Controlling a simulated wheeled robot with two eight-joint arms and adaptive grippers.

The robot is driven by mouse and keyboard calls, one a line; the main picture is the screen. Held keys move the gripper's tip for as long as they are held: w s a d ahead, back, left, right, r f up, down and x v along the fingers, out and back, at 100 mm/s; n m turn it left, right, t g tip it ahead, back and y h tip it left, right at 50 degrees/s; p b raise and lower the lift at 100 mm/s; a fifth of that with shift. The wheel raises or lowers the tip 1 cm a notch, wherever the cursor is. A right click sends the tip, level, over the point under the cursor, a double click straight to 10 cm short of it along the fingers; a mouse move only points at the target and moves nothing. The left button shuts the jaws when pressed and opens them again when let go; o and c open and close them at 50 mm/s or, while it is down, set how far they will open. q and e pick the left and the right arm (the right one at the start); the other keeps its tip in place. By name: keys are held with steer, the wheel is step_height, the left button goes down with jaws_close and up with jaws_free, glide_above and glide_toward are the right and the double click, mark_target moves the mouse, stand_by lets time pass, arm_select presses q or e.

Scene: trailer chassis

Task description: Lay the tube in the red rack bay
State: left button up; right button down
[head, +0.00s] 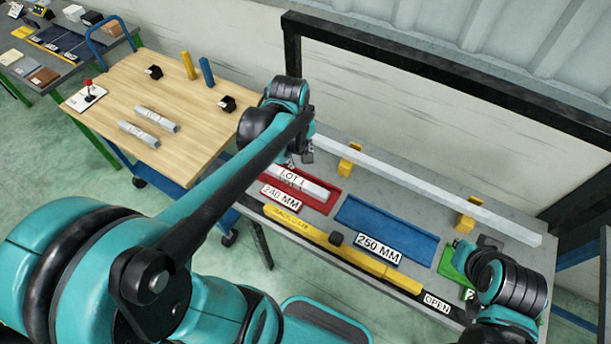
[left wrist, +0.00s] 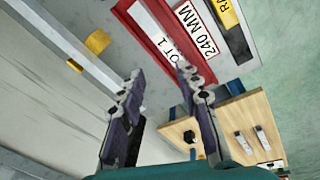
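A pale tube labelled LOT 1 (head: 310,185) lies lengthwise in the red rack bay (head: 328,207), which carries a 240 MM label. The tube and the red bay (left wrist: 154,30) also show in the left wrist view. My left gripper (head: 305,152) is above the bay's far left end, partly hidden by its own arm. In the left wrist view my left gripper (left wrist: 160,84) has its fingers apart with nothing between them, clear of the tube. My right arm is at the lower right by the green bay; its fingers cannot be made out.
A blue bay labelled 250 MM (head: 387,229) and a green bay (head: 451,268) lie to the right. A long pale bar (head: 420,185) on yellow brackets runs behind them. A yellow strip (head: 340,249) runs in front. Two more tubes (head: 157,119) lie on the wooden cart (head: 185,145).

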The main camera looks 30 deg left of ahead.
arm_select(q)
steer(key=s+d+r+m+t, duration=0.3)
steer(key=s+d+m+t, duration=0.2)
steer(key=s+m, duration=0.3)
steer(key=d+m, duration=0.1)
steer(key=m, duration=0.2)
steer(key=shift+d+m, duration=0.4)
steer(key=shift+s+f, duration=0.1)
steer(key=shift+f, duration=0.05)
step_height(320, 180, down, 9)
steer(key=b, duration=0.9)
